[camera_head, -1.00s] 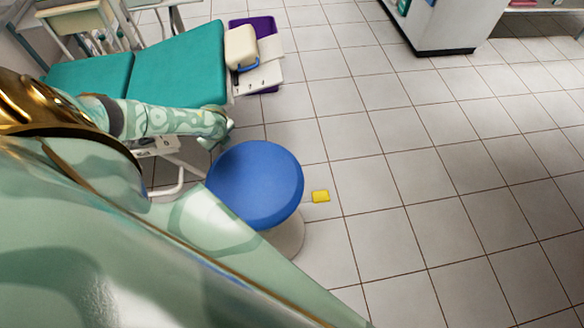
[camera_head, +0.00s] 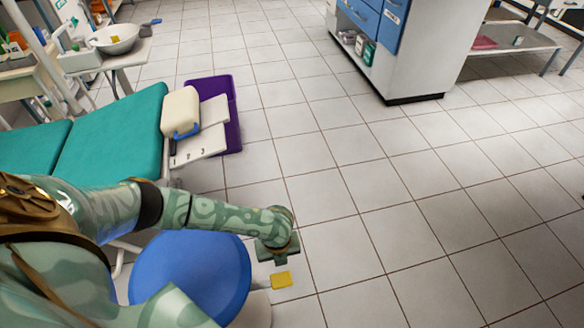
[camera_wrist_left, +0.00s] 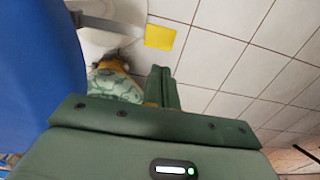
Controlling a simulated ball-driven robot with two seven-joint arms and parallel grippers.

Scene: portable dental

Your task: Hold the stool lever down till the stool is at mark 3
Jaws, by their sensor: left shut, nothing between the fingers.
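The stool has a round blue seat (camera_head: 205,268) at the lower left of the head view, partly covered by my arms. Its blue edge (camera_wrist_left: 35,70) fills the left of the left wrist view. The yellow lever pad (camera_head: 281,280) sticks out to the right of the stool, low over the floor. It also shows in the left wrist view (camera_wrist_left: 160,37), ahead of the fingertips. My left gripper (camera_head: 279,260) is shut and empty, above and just behind the pad in the head view; no contact is visible. I see no numbered mark on the stool. My right gripper is out of view.
A teal dental chair (camera_head: 115,135) stands at the left, with a cream headrest (camera_head: 181,112), a white panel (camera_head: 200,146) and a purple bin (camera_head: 232,125) beside it. A white and blue cabinet (camera_head: 420,45) stands at the back. The tiled floor on the right is clear.

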